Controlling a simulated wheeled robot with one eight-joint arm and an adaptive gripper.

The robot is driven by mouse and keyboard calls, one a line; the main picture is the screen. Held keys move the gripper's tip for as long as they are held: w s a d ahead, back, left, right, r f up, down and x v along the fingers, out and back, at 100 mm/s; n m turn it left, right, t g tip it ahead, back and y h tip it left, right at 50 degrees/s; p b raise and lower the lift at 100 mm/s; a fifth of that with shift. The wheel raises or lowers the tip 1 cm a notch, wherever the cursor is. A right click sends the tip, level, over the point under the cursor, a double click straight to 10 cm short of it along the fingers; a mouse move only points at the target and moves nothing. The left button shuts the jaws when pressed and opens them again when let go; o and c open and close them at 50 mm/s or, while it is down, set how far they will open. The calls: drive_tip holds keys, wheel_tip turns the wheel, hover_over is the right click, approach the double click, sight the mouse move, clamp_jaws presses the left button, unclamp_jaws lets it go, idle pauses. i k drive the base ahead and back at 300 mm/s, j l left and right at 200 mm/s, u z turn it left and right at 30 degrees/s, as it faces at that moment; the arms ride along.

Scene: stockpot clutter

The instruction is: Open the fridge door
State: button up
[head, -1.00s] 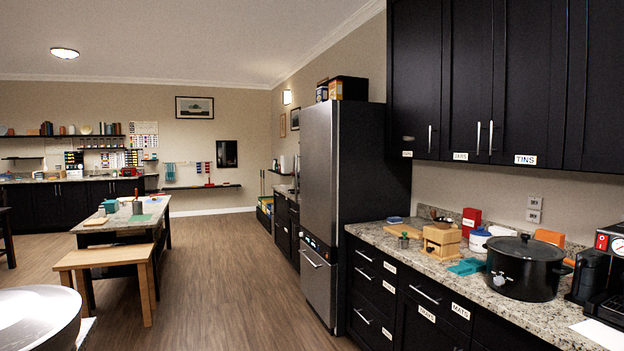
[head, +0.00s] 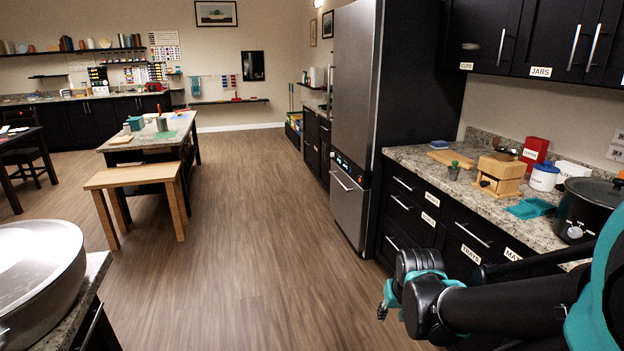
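The tall stainless-steel fridge (head: 353,110) stands right of centre, its front facing left over the open floor. Its upper door looks shut, and I see no clear handle on it from this angle. Below is a dark control strip (head: 346,162) and a lower steel front with a bar handle (head: 341,183), also shut. My black and teal arm reaches in from the lower right. Its far end, where my gripper (head: 388,302) seems to be, is in front of the counter drawers, nearer to me than the fridge and apart from it. Its fingers are not clear.
Free wooden floor (head: 245,220) lies before the fridge. A wooden bench (head: 135,178) and worktable stand to the left. A large metal bowl (head: 35,265) is at the near left. The granite counter (head: 405,155) beside the fridge holds a black pot (head: 585,210) and clutter.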

sight(358, 29)
drive_tip(key=i+u, duration=0.25)
drive_tip(key=i, duration=1.65)
